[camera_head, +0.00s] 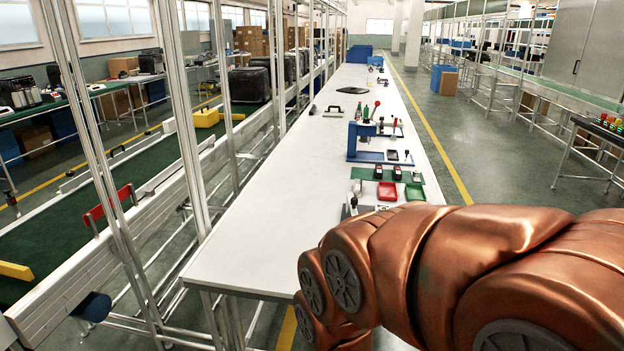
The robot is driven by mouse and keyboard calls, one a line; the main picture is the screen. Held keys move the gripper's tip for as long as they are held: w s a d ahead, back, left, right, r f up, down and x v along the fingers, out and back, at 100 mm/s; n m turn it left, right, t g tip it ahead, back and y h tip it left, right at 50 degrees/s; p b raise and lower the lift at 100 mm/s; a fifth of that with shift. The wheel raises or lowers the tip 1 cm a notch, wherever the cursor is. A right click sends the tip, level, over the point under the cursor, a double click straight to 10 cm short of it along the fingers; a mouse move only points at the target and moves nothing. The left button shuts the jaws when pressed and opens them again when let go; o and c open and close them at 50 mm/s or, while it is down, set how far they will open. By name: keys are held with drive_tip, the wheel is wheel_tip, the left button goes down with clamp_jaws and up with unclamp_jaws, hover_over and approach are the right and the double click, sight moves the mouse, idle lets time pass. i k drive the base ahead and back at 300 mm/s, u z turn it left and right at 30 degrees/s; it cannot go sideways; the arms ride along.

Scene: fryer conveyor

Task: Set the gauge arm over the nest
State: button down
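A blue fixture with an upright post and a flat base (366,156) stands on the long white table, right of its middle. I cannot tell for sure whether it carries the gauge arm or the nest; both are too small to make out. Small dark parts (392,155) lie on the right side of its base. My copper-coloured arm fills the lower right and reaches over the table's near right part. My gripper cannot be made out, so its state is hidden. The arm covers part of the table's near right corner.
The white table (270,190) is largely clear on its left and near side. A green conveyor (70,230) and metal posts are at left.

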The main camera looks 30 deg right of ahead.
sight(353, 201)
drive_tip(key=i, duration=0.95)
drive_tip(key=u, duration=0.45)
